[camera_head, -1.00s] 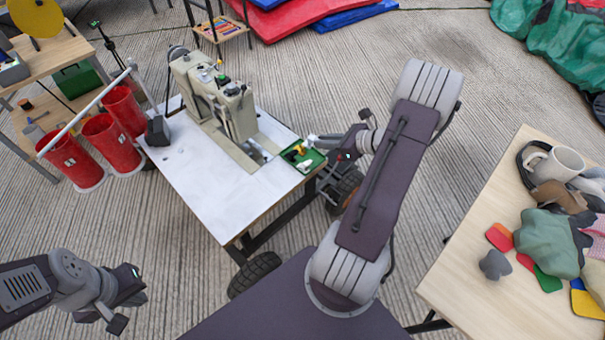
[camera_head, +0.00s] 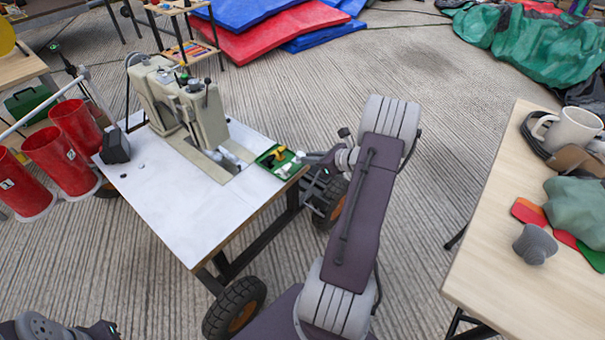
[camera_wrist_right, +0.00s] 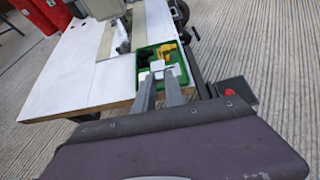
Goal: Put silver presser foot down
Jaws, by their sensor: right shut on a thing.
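A small green tray (camera_head: 264,160) sits at the right corner of the white sewing table (camera_head: 205,215); it also shows in the wrist view (camera_wrist_right: 141,78). My right gripper (camera_head: 293,166) reaches in from the right over the tray. It is shut on a small pale silver piece, which I take for the silver presser foot (camera_head: 284,169). In the wrist view the piece (camera_wrist_right: 157,68) is at the fingertips, within the tray's outline; I cannot tell whether it touches the tray floor. A yellow piece (camera_head: 279,152) lies beside it.
The cream sewing machine (camera_head: 205,115) stands behind the tray's left side. A black block (camera_head: 115,147) is at the table's left edge, by red buckets (camera_head: 60,158). A wooden table (camera_head: 490,260) with a mug (camera_head: 575,128) stands right. Bare floor lies between the tables.

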